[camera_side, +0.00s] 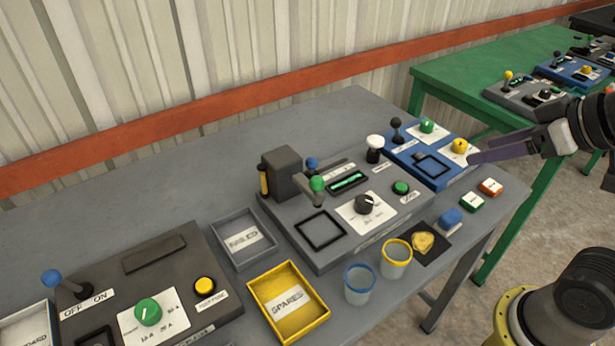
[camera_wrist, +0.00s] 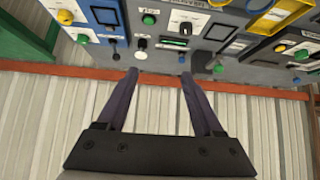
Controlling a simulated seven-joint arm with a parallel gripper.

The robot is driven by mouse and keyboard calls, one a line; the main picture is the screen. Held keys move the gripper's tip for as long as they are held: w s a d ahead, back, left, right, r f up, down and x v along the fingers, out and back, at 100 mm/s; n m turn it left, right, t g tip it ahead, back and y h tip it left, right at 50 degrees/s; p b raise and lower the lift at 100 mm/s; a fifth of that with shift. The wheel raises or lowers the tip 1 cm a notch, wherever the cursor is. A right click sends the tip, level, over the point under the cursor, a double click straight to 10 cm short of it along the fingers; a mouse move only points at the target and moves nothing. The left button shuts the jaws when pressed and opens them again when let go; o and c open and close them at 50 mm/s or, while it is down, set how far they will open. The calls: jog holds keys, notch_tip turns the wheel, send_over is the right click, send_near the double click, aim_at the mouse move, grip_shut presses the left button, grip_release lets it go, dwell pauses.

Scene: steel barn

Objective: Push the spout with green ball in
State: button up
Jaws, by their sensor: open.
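The spout (camera_side: 311,196) with a green ball (camera_side: 316,183) on top sticks out from a dark grey block (camera_side: 282,174) on the middle grey panel. In the wrist view the green ball (camera_wrist: 218,69) shows right of my fingers, beside the dark block (camera_wrist: 203,63). My gripper (camera_side: 478,153) is open and empty. It is at the right of the side view, near the yellow knob on the blue panel, well apart from the spout. In the wrist view my gripper (camera_wrist: 159,74) has its fingers spread, with nothing between them.
The blue panel (camera_side: 418,176) and a white-topped knob (camera_side: 375,142) stand between my gripper and the spout. A black-knobbed lever (camera_side: 396,124) rises there too. A blue-knobbed lever (camera_side: 311,163) is close behind the spout. Cups, a yellow tray (camera_side: 258,284) and a grey tray (camera_side: 216,235) lie in front.

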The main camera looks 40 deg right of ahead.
jog(key=w+a+r+t, duration=0.2)
jog(key=w+r+t, duration=0.25)
jog(key=w, duration=0.45)
jog(key=w+a+r+t, duration=0.3)
jog(key=w+r+t, duration=0.15)
jog(key=w, duration=0.45)
jog(key=n+y, duration=0.3)
jog(key=n, duration=0.1)
send_over(323, 185)
jog(key=w, duration=0.2)
notch_tip(323, 185, down, 14)
jog(key=shift+s+d, duration=0.1)
jog(key=shift+s+a+f, duration=0.1)
jog(key=shift+a+f, duration=0.05)
jog(key=shift+a, duration=0.15)
jog(key=shift+f, duration=0.35)
notch_tip(323, 185, down, 5)
jog(key=shift+f, duration=0.2)
jog(key=shift+w+a+f, duration=0.15)
jog(key=shift+w+f, duration=0.15)
jog(key=shift+w, duration=0.45)
jog(key=shift+w+a, duration=0.15)
jog(key=shift+w, duration=0.55)
